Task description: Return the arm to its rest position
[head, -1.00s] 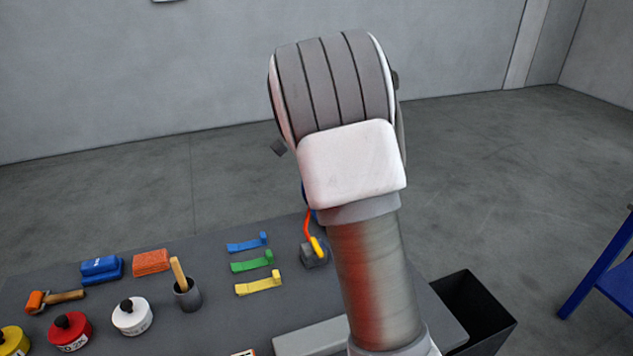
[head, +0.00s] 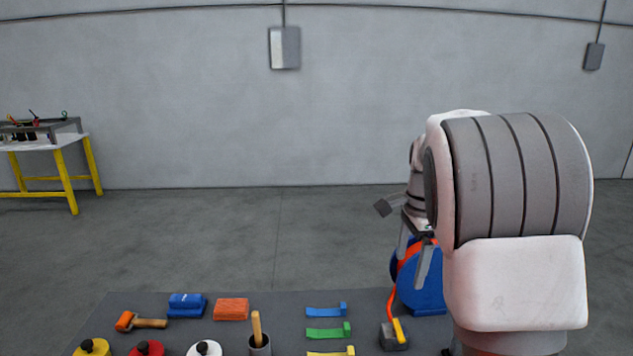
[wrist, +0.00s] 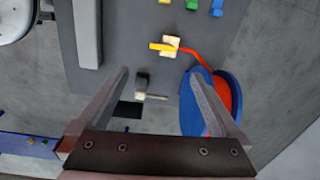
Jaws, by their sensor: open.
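My gripper (wrist: 157,75) is open in the wrist view, its two fingers spread wide with nothing between them. It points down over the grey table (wrist: 130,28) from above. In the head view my gripper (head: 413,250) shows partly behind my raised arm, in front of a blue reel (head: 420,290). The blue reel also shows in the wrist view (wrist: 225,88), behind the right finger, with a red-orange hose running from it to a yellow-handled end. My arm's large joint covers the right side of the head view and hides part of the table.
A yellow-legged bench (head: 45,150) stands far left. The floor behind is clear.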

